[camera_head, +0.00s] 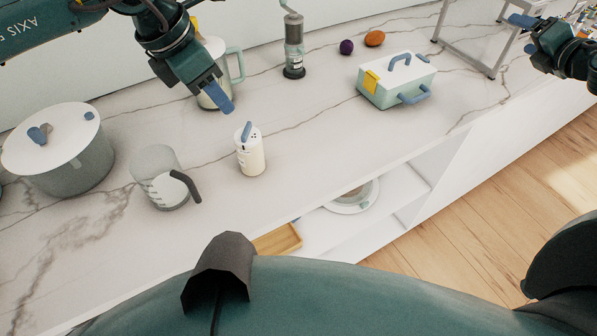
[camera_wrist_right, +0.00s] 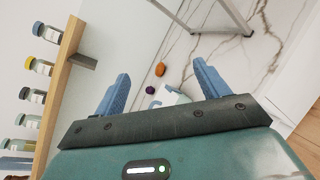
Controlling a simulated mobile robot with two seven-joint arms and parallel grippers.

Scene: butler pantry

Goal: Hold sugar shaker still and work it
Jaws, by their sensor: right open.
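The sugar shaker (camera_head: 251,156) is a small white upright cylinder with a blue lever on top and dark holes in its upper part. It stands on the marble counter near the front edge in the head view. My left gripper (camera_head: 220,98) hangs above and behind it, a little to its left, apart from it. Its blue fingers overlap in this view, so their gap is hidden. My right gripper (camera_head: 526,32) is far off at the upper right, open and empty. Its two spread blue fingers show in the right wrist view (camera_wrist_right: 163,80). The shaker is not visible there.
A glass measuring jug (camera_head: 158,178) and lidded pot (camera_head: 75,168) stand left of the shaker. A green-handled jug (camera_head: 215,52) stands behind my left gripper, with a grinder (camera_head: 294,45) beyond. A lidded box (camera_head: 396,84) sits right. The counter between shaker and box is clear.

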